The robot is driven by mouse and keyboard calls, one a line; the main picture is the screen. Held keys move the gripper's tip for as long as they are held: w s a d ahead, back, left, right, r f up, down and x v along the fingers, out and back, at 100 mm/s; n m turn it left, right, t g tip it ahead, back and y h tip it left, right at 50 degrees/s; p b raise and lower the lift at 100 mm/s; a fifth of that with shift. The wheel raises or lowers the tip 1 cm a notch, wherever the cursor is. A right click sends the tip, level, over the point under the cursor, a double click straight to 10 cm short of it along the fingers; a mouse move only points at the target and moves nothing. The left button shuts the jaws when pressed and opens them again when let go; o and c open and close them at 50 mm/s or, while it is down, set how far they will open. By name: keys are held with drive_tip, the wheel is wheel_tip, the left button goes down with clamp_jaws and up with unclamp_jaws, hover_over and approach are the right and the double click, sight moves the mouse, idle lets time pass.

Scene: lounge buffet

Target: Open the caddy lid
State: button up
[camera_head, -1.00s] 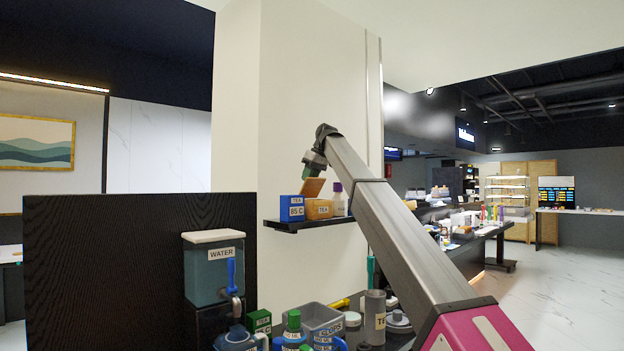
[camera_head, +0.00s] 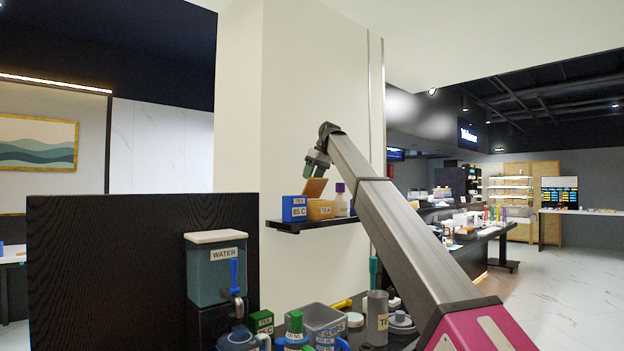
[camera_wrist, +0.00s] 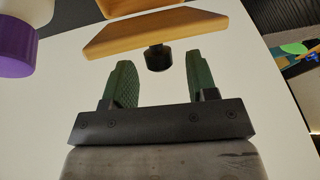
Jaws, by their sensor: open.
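The caddy (camera_head: 320,209) is a wooden box labelled TEA on a small dark wall shelf. Its lid (camera_head: 315,187) stands raised and tilted above the box. In the wrist view the lid (camera_wrist: 155,32) is a tan board with a black knob (camera_wrist: 158,58) on its near face. My gripper (camera_head: 316,168) is just above the lid in the head view. In the wrist view my gripper (camera_wrist: 159,70) has its green fingers spread, with the knob showing between the tips and a gap on each side. Part of the box (camera_wrist: 165,5) shows beyond the lid.
A blue box marked 85 C (camera_head: 293,209) stands left of the caddy, and a purple-capped bottle (camera_head: 341,203) stands right of it. The shelf (camera_head: 300,225) is narrow. Below are a water dispenser (camera_head: 215,270), a grey bin (camera_head: 322,318) and several bottles.

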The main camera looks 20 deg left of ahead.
drive_tip(key=v, duration=0.9)
drive_tip(key=shift+r, duration=0.35)
drive_tip(key=shift+d, duration=0.15)
drive_tip(key=shift+c, duration=0.4)
